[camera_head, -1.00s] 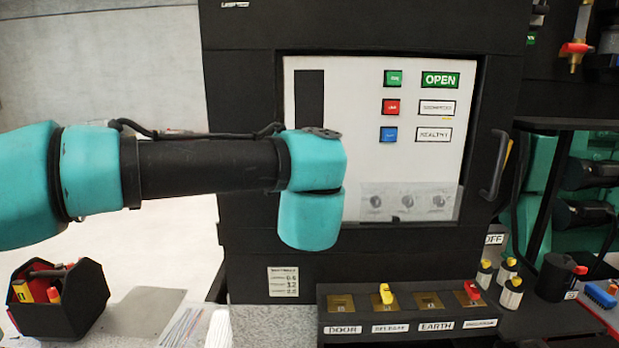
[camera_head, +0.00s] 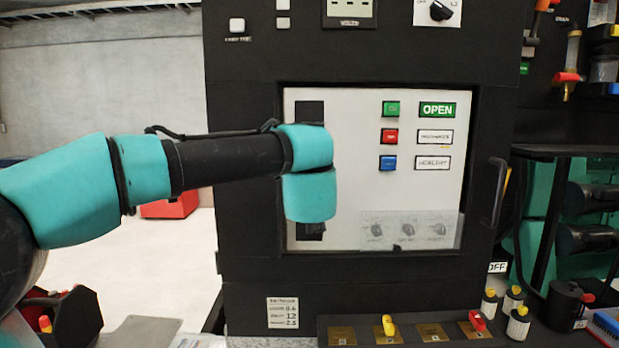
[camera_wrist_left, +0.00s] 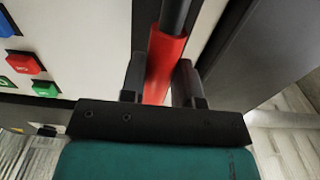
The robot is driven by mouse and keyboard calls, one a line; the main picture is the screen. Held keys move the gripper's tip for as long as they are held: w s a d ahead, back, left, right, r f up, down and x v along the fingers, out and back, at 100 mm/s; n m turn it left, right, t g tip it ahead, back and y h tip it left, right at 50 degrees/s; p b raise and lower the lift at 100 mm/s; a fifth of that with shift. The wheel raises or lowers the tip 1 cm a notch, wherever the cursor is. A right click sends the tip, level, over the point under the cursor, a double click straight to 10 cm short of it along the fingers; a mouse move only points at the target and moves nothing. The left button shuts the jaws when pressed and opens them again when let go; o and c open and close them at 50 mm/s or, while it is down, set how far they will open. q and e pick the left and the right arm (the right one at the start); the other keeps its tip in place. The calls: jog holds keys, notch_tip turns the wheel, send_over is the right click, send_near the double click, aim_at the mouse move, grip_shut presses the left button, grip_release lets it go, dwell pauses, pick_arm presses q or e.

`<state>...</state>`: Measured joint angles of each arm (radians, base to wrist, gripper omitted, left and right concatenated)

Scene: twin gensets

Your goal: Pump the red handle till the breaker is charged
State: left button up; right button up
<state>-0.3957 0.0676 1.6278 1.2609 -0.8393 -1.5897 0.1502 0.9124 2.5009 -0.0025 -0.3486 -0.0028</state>
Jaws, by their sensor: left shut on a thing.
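The breaker's white front panel (camera_head: 350,140) carries a green OPEN sign (camera_head: 437,110), two pale signs below it, of which the lower seems to read HEALTHY (camera_head: 433,163), and green, red and blue buttons. A dark vertical slot (camera_head: 311,112) lies at the panel's left, partly hidden by my left arm. In the left wrist view, the red handle (camera_wrist_left: 163,60) on a dark rod runs between the fingers of my left gripper (camera_wrist_left: 160,78), which is shut on it. In the head view my wrist hides the handle and fingers. My right gripper is not in view.
A ledge in front holds a yellow key (camera_head: 388,325) and a red key (camera_head: 477,321). A dark door handle (camera_head: 496,193) stands right of the panel. A dark tool box (camera_head: 75,318) is at lower left, and a red box (camera_head: 170,207) lies on the floor behind.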

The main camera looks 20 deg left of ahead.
pick_arm(q)
jog(key=shift+s+d+f, duration=0.3)
jog(key=shift+s+d, duration=0.05)
jog(key=shift+s, duration=0.35)
jog(key=shift+s+d+f, duration=0.3)
jog(key=shift+s+f, duration=0.05)
jog(key=shift+s, duration=0.4)
jog(key=shift+s+d+f, duration=0.3)
jog(key=shift+s+d, duration=0.05)
jog(key=shift+s, duration=0.35)
jog(key=shift+s+d+f, duration=0.3)
jog(key=shift+s+f, duration=0.25)
jog(key=shift+s, duration=0.1)
jog(key=shift+s+d+f, duration=0.25)
jog(key=shift+s+f, duration=0.25)
jog(key=shift+s, duration=0.15)
jog(key=shift+s+d+f, duration=0.3)
jog(key=shift+s+f, duration=0.25)
jog(key=shift+s, duration=0.1)
jog(key=s+d+f, duration=0.1)
jog(key=s+f, duration=0.2)
jog(key=f, duration=0.2)
jog(key=shift+d, duration=0.25)
jog(key=shift+s, duration=0.1)
